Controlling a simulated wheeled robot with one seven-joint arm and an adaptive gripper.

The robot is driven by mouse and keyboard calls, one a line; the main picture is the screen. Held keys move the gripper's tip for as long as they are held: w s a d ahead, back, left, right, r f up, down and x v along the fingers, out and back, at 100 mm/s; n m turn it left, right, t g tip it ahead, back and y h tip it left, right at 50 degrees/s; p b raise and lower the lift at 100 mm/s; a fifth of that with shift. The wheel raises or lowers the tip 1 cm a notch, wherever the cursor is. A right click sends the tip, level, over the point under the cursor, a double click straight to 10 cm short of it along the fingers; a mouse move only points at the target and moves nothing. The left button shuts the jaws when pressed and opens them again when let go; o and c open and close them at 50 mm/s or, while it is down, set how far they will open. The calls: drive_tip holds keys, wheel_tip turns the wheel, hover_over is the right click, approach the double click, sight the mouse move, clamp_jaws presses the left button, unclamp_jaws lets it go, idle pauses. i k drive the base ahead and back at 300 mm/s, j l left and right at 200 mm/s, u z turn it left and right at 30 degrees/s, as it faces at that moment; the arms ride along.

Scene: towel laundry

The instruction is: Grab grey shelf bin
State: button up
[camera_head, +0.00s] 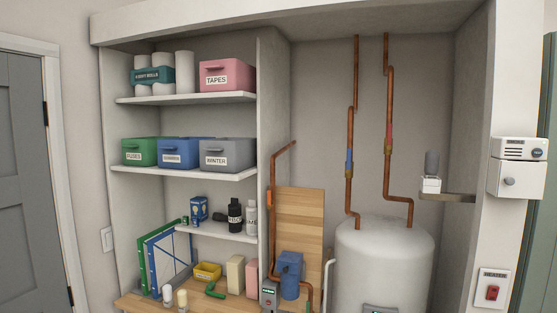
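The grey bin (228,155) sits on the middle shelf (190,174) at its right end, close to the upright panel. Its front carries a white label reading WINTER, and a handle shows above the label. It stands upright, beside the blue bin (180,153), with little or no gap visible between them. My gripper is not in view.
A green bin (139,151) labelled FUSES stands at the shelf's left end. A pink TAPES bin (227,75) is on the shelf above. Bottles (235,216) stand on the shelf below. A panel (274,130) separates the shelves from the white tank (384,265) and copper pipes (388,140).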

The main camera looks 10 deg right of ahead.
sight(231, 155)
drive_tip(key=i+j+z, duration=0.15)
drive_tip(key=j+z, duration=0.15)
drive_tip(key=z, duration=0.15)
drive_tip(key=i+j+z, duration=0.1)
drive_tip(key=j+z, duration=0.75)
drive_tip(key=i+j+z, duration=0.1)
drive_tip(key=j+z, duration=0.3)
drive_tip(key=l, duration=0.1)
